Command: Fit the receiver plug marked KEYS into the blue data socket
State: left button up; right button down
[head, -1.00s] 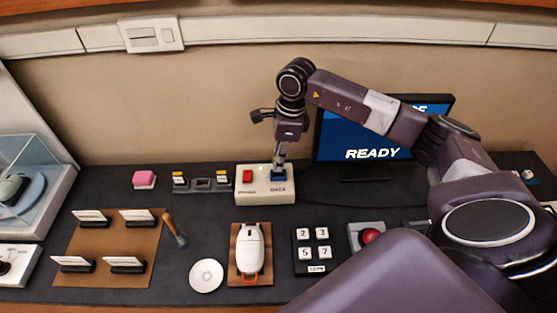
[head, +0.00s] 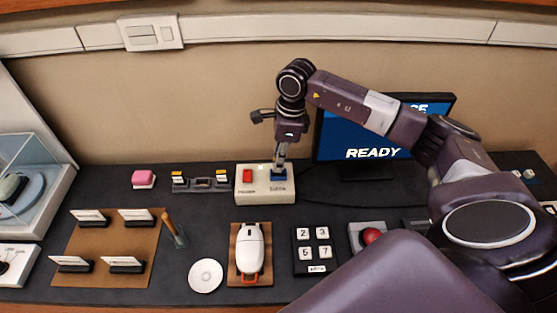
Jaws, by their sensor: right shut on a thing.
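The blue data socket (head: 279,178) is on the right half of a cream box (head: 252,198), beside a red socket (head: 247,176). My right gripper (head: 279,168) points straight down over the blue socket. It is shut on a small receiver plug, mostly hidden between the fingers. The fingertips are at the socket, and I cannot tell how deep the plug sits. The KEYS marking cannot be read. A dark rack (head: 202,184) left of the box holds small yellow-tagged pieces at both ends, with a gap between them. My left gripper is not in view.
A monitor (head: 372,153) reading READY stands behind my right arm. In front are a white mouse (head: 250,248), a number keypad (head: 314,250), a red button (head: 371,236) and a disc (head: 205,275). A brown board (head: 108,247) with card holders lies left, beside a glass case (head: 32,180).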

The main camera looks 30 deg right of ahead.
jog(key=shift+f+b, duration=0.6)
jog(key=shift+f, duration=0.15)
jog(key=c, duration=1.4)
grip_release()
jog(key=shift+r, duration=0.1)
jog(key=shift+r+p, duration=2.05)
jog(key=shift+r, duration=1.45)
